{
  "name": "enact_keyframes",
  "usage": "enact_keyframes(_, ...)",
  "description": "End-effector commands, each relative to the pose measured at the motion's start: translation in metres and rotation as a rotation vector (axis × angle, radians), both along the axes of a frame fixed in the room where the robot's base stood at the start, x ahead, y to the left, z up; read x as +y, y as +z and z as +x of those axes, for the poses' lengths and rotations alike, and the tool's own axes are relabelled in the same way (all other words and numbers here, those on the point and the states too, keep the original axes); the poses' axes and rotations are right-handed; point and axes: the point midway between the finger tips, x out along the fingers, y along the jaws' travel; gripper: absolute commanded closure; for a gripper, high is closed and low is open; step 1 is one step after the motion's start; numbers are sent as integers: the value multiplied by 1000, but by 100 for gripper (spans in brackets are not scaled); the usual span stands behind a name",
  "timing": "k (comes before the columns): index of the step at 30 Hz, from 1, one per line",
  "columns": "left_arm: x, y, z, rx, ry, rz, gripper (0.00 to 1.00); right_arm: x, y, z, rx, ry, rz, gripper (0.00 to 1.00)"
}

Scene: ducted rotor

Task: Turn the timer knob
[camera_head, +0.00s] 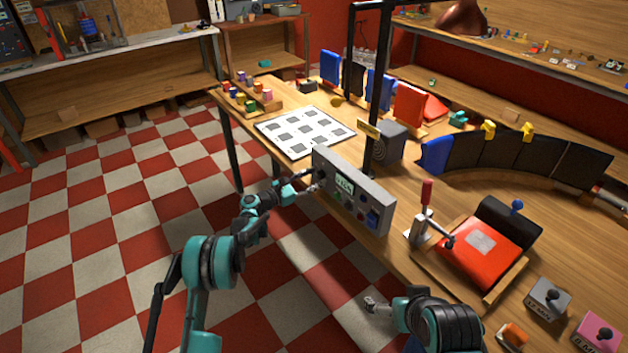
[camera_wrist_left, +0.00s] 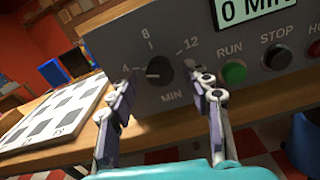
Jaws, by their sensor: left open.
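The timer knob (camera_wrist_left: 158,71) is a black round dial on a grey control panel (camera_head: 376,205), with marks 4, 8 and 12 and the word MIN around it in the left wrist view. Its pale pointer line points left, near the 4 side. My left gripper (camera_wrist_left: 158,88) is open, with one finger at each side of the knob, in front of the panel. I cannot tell whether the fingers touch the knob. In the head view, my left gripper (camera_head: 313,181) is at the panel's left end. My right gripper (camera_head: 371,305) is low at the front, away from the panel; its fingers are too small to judge.
A green RUN button (camera_wrist_left: 235,73), a black STOP button (camera_wrist_left: 278,57) and a display (camera_wrist_left: 254,10) sit right of the knob. A white sheet with grey squares (camera_head: 304,131) lies behind the panel. A red-handled clamp (camera_head: 425,205) stands to its right.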

Motion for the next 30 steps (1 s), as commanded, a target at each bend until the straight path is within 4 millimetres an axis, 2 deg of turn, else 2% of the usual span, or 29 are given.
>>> enact_keyframes(9,-4,1,3,-1,0,1,50,0,-1,0,0,0,0,0)
enact_keyframes(11,-4,1,2,-1,0,1,64,0,-1,0,0,0,0,0)
enact_keyframes(15,-4,1,2,-1,0,1,100,0,-1,0,0,0,0,0)
enact_keyframes(30,-4,-1,3,-76,-1,55,100,0,-7,0,0,0,0,0)
